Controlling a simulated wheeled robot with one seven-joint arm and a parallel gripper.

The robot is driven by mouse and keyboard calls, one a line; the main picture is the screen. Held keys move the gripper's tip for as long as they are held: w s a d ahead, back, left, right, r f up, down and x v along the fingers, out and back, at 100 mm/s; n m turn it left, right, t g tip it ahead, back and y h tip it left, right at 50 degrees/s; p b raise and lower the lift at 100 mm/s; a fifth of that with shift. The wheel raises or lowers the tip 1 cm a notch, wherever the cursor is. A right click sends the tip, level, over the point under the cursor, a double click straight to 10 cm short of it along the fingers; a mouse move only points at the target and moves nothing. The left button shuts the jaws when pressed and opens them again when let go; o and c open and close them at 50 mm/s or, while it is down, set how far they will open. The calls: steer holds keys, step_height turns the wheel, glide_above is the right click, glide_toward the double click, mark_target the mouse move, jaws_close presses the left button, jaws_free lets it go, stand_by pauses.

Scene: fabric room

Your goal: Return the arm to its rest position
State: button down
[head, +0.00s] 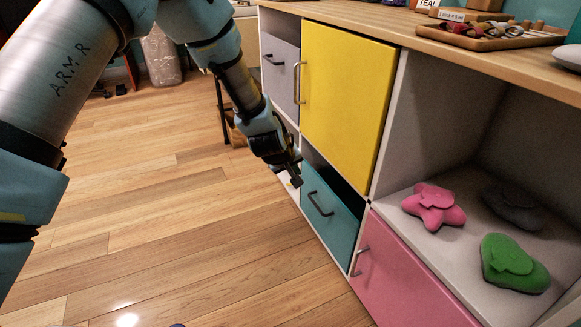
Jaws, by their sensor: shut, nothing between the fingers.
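My arm reaches from the upper left of the head view. My gripper (293,176) hangs in front of the cabinet, fingers pointing down and to the right. It is shut and empty. It is close to the teal drawer (328,213), near its upper left corner. I cannot tell whether it touches the drawer. The teal drawer stands slightly open, with a dark gap above its front.
A yellow door (345,90) and grey drawer (281,72) are shut. A pink door (405,275) is below an open shelf holding pink (433,206), green (514,263) and dark (515,207) soft pieces. A tray (490,37) sits on top. Floor at left is clear.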

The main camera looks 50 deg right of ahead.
steer(key=shift+a+r, duration=0.1)
steer(key=w+a+r+n+y, duration=0.1)
steer(key=w+a+r, duration=0.35)
steer(key=a, duration=0.55)
steer(key=w+a+r+t+y, duration=0.1)
steer(key=w+a+r+y, duration=0.15)
steer(key=w+a, duration=0.55)
steer(key=w+a+r+n, duration=0.1)
steer(key=w+a+r, duration=0.3)
steer(key=a, duration=0.8)
steer(key=s+a+r+n+g+y, duration=0.1)
steer(key=s+a+r, duration=0.15)
steer(key=a, duration=0.65)
steer(key=s+a+r+n+y, duration=0.1)
steer(key=s+a+r, duration=0.15)
steer(key=a, duration=0.65)
steer(key=s+a+r+n+g+y, duration=0.1)
steer(key=s+a, duration=0.3)
steer(key=a, duration=0.5)
step_height(320, 180, up, 35)
steer(key=p, duration=3.5)
steer(key=shift+w+d+m, duration=0.3)
steer(key=shift+d, duration=0.05)
